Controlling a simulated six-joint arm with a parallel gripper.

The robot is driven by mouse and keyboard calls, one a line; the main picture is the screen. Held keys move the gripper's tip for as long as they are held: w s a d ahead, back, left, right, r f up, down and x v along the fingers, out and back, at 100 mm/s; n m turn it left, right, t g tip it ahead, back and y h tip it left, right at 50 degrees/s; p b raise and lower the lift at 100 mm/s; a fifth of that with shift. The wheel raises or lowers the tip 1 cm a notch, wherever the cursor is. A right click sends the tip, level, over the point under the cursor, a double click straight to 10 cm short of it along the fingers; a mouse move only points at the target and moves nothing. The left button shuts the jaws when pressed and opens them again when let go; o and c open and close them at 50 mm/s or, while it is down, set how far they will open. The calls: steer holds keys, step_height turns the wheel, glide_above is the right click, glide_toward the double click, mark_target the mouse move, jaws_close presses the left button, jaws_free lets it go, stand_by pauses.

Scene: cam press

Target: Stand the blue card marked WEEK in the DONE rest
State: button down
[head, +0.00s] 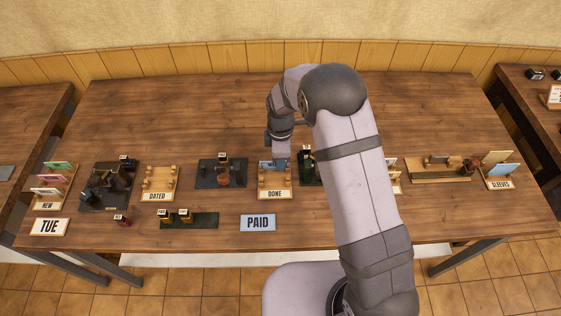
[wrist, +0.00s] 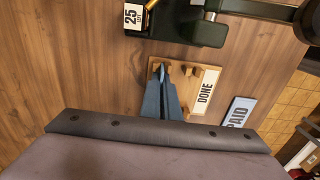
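The DONE rest (head: 275,194) is a small wooden stand with pegs and a white label, at the middle of the table. It also shows in the wrist view (wrist: 205,92). My gripper (head: 281,160) points down over the rest's back part. A blue card (head: 265,164) shows upright at the rest, just below and beside my fingers. In the wrist view my gripper (wrist: 163,90) reaches to the rest's pegs, and its fingers appear closed on the card, seen nearly edge-on. The word WEEK cannot be read. Whether the card's lower edge touches the rest is hidden.
A blue PAID plate (head: 258,222) lies in front of the rest. A dark green stamp device (wrist: 175,22) stands close to its right. A dark stamp base (head: 221,173) and the DATED rest (head: 158,184) are to the left; the SLEEVES stand (head: 500,184) is far right. The table's back is clear.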

steer(key=shift+f, duration=0.1)
steer(key=c, duration=1.4)
jaws_free()
steer(key=shift+r+p, duration=2.65)
steer(key=shift+r, duration=0.85)
